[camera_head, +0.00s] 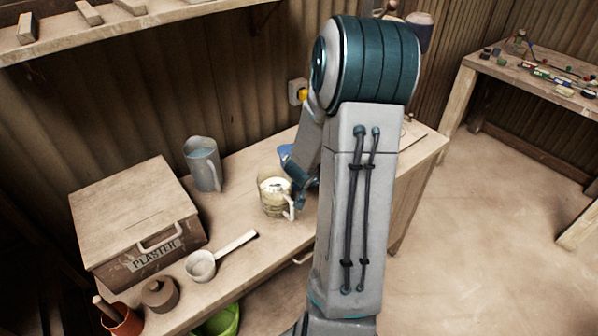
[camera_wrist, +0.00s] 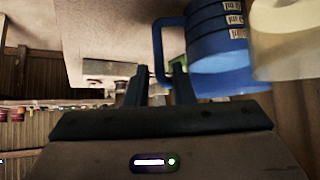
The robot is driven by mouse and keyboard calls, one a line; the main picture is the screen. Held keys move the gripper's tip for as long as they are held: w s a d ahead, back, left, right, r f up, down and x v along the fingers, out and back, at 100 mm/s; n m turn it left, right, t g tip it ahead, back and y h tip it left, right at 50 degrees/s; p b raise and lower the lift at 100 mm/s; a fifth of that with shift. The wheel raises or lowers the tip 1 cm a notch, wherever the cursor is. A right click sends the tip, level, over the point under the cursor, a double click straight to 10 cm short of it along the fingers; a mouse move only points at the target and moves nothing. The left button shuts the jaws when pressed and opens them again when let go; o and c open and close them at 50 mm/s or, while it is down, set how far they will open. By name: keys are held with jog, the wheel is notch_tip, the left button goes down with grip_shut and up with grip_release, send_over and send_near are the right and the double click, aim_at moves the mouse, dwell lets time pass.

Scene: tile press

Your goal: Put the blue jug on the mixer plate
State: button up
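The blue jug (camera_wrist: 215,50) stands large in the wrist view, with pale label strips on its side and its handle toward my gripper (camera_wrist: 157,82). My two fingers are apart, with the handle in the gap between them; I see space beside the handle. In the head view only a small patch of the blue jug (camera_head: 285,152) shows, behind the cream measuring jug and partly covered by my gripper (camera_head: 301,196). I cannot make out the mixer plate; my arm hides much of the bench's right part.
The cream measuring jug (camera_head: 272,197) stands close beside the blue jug. A grey-blue pitcher (camera_head: 203,165), a plaster box (camera_head: 137,212), a white ladle (camera_head: 201,266) and a small brown pot (camera_head: 160,295) are on the bench at left. A yellow-marked wall socket (camera_head: 298,92) is behind.

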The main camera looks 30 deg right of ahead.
jog(key=shift+x, duration=2.25)
grip_shut()
jog(key=shift+r, duration=0.15)
